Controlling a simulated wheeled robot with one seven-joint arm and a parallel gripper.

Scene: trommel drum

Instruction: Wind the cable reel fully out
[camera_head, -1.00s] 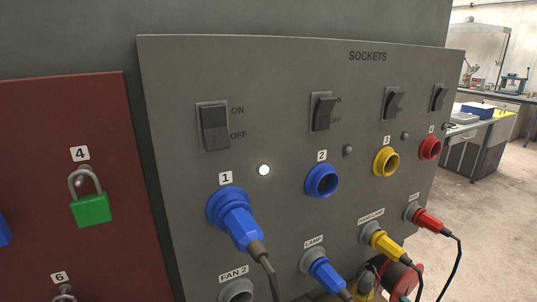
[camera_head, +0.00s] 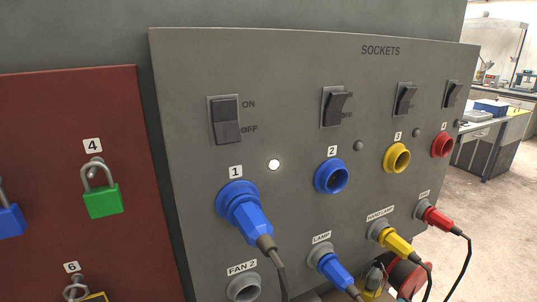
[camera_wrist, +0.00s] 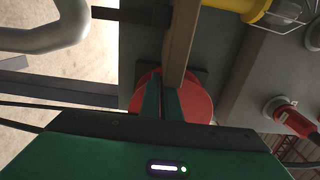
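The red cable reel (camera_head: 405,277) is at the lower right in the head view, partly hidden behind the plugs and cables and cut by the bottom edge. In the wrist view, a red disc (camera_wrist: 200,107), apparently the reel, lies just beyond my gripper (camera_wrist: 161,92). The two green fingers are close together in front of it, with only a narrow gap. I see nothing held between them. The fingers overlap the disc in the picture; I cannot tell whether they touch it. My gripper does not show in the head view.
A grey socket panel (camera_head: 300,110) carries switches, sockets and plugs with hanging cables. A red padlock board (camera_head: 60,150) stands to its left. A yellow fitting (camera_wrist: 245,8) and a red plug (camera_wrist: 290,117) are on the right in the wrist view. Open floor (camera_head: 497,205) lies at right.

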